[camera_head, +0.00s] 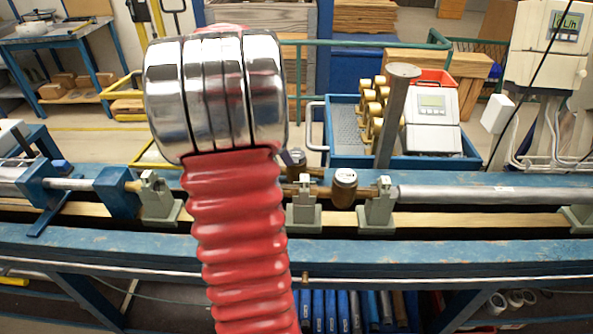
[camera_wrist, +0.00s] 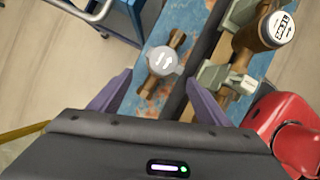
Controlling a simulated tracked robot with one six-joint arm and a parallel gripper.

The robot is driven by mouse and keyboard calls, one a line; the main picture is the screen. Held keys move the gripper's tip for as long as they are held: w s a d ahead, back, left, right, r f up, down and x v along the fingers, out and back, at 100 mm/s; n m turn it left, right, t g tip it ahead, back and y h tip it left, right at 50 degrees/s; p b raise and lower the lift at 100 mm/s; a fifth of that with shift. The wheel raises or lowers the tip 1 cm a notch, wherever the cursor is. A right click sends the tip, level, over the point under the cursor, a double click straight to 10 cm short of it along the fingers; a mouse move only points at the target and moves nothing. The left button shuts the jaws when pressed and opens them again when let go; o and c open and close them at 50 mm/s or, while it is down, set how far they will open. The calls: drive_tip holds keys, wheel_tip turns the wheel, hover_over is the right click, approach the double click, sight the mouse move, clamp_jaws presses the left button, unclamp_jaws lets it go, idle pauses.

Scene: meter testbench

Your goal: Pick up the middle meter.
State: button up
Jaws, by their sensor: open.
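In the wrist view a meter with a round grey cap marked with arrows (camera_wrist: 162,60) and a brown pipe body lies on the blue beam. My open gripper (camera_wrist: 159,78) has its two purple fingers on either side of the view just below this meter, with no visible contact. A second brown meter with a white face (camera_wrist: 278,28) sits at upper right among grey supports. In the head view one meter (camera_head: 343,187) sits in the bench line, and another (camera_head: 293,159) behind it is partly hidden by my arm. I cannot tell which is the middle one.
Grey clamp supports (camera_head: 379,205) and a long metal pipe (camera_head: 480,193) run along the blue bench (camera_head: 400,248). A post (camera_head: 393,115) stands behind, with a blue tray (camera_head: 345,158) of brass-coloured parts. A red part (camera_wrist: 285,130) is at right in the wrist view.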

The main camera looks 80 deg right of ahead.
sight(296, 167)
drive_tip(key=shift+x, duration=2.65)
drive_tip(key=shift+s, duration=0.1)
drive_tip(key=shift+x, duration=2.65)
drive_tip(key=shift+s, duration=0.1)
drive_tip(key=shift+r, duration=0.1)
drive_tip(key=shift+c, duration=0.2)
drive_tip(key=c, duration=1.6)
clamp_jaws()
drive_tip(key=shift+r, duration=0.2)
